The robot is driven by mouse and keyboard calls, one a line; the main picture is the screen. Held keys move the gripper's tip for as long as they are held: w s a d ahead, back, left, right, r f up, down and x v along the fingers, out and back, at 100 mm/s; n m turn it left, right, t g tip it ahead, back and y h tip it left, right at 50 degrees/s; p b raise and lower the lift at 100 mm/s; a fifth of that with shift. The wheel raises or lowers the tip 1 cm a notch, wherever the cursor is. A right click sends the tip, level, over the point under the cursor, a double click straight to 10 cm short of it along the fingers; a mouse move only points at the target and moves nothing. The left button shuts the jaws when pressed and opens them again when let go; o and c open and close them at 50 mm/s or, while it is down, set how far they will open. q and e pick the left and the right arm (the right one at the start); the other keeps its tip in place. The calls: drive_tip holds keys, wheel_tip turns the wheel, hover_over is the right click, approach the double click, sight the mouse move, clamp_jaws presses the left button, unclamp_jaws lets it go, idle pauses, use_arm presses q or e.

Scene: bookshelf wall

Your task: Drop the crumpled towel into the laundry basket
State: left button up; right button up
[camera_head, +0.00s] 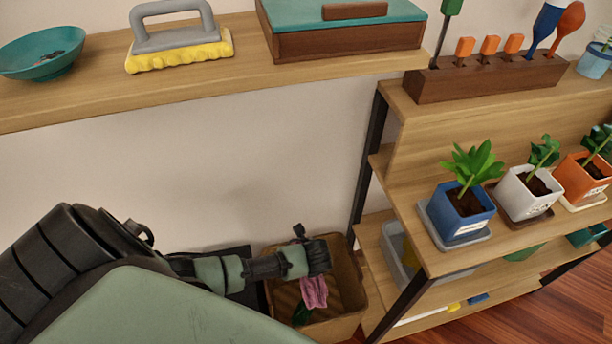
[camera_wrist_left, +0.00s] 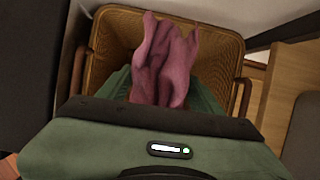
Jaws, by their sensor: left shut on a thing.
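The crumpled towel (camera_head: 314,291) is pink and hangs below my left gripper (camera_head: 305,268). The left wrist view shows the towel (camera_wrist_left: 162,62) up close, bunched at the gripper, which is shut on it. The laundry basket (camera_head: 345,322) is brown and woven, and stands on the floor beside the shelf unit. In the left wrist view the basket (camera_wrist_left: 222,62) surrounds the towel on the picture, so the towel is over or within its opening; its exact height is unclear. My right gripper is in neither view.
A shelf unit (camera_head: 400,205) with potted plants (camera_head: 462,212) stands close to the right of the basket. A wall shelf (camera_head: 110,95) above holds a teal bowl (camera_head: 42,52), a yellow brush (camera_head: 180,52) and a lidded box (camera_head: 335,42). Wooden floor shows at lower right.

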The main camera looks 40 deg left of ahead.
use_arm(q)
drive_tip(key=o, duration=1.4)
drive_tip(key=p+v, duration=0.2)
drive_tip(key=v, duration=0.6)
